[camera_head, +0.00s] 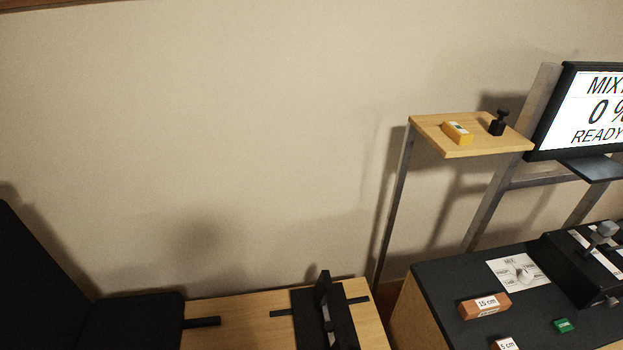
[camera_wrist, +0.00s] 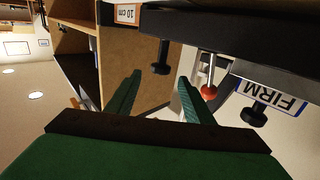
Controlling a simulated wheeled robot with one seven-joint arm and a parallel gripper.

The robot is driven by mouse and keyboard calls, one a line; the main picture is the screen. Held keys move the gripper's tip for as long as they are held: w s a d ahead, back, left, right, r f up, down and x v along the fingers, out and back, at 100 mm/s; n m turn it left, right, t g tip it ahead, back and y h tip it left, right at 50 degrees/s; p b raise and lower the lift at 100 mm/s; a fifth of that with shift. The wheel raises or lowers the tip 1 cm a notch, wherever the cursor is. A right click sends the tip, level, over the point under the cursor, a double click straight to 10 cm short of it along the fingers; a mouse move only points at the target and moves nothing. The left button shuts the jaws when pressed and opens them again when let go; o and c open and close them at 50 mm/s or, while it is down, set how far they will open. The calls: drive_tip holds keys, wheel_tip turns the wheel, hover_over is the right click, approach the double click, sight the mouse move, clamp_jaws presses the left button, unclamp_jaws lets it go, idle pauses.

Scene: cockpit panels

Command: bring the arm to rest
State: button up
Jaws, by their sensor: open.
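My gripper (camera_wrist: 160,85) shows in the wrist view as two green fingers standing apart, with nothing between them. Behind the fingers is the side of a wooden cabinet (camera_wrist: 145,75). A red ball knob on a metal rod (camera_wrist: 209,91) shows close beside the right finger in the picture; I cannot tell how far away it is. The wrist picture is upside down, as its labels show. No part of my gripper can be made out in the head view.
In the head view, a dark-topped console (camera_head: 450,275) holds labelled blocks (camera_head: 485,305). A raised wooden shelf (camera_head: 470,145) and a screen (camera_head: 590,110) stand behind.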

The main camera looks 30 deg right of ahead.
drive_tip(key=shift+a, duration=0.1)
drive_tip(key=w+a+r+n+t+y, duration=0.2)
drive_tip(key=a+r+n+t+y, duration=0.4)
drive_tip(key=a+r, duration=0.9)
drive_tip(key=s+a+r+n+y, duration=0.1)
drive_tip(key=a+r+n+y, duration=0.1)
drive_tip(key=r, duration=0.6)
drive_tip(key=s+a+r+n+y, duration=0.1)
drive_tip(key=a+r+y, duration=0.3)
drive_tip(key=r, duration=0.4)
drive_tip(key=s+a+r+n+t+y, duration=0.1)
drive_tip(key=a+r+n+y, duration=0.2)
drive_tip(key=r, duration=0.5)
drive_tip(key=shift+s+a+r+n+y, duration=0.35)
drive_tip(key=shift+a+y, duration=0.15)
drive_tip(key=shift+a, duration=0.6)
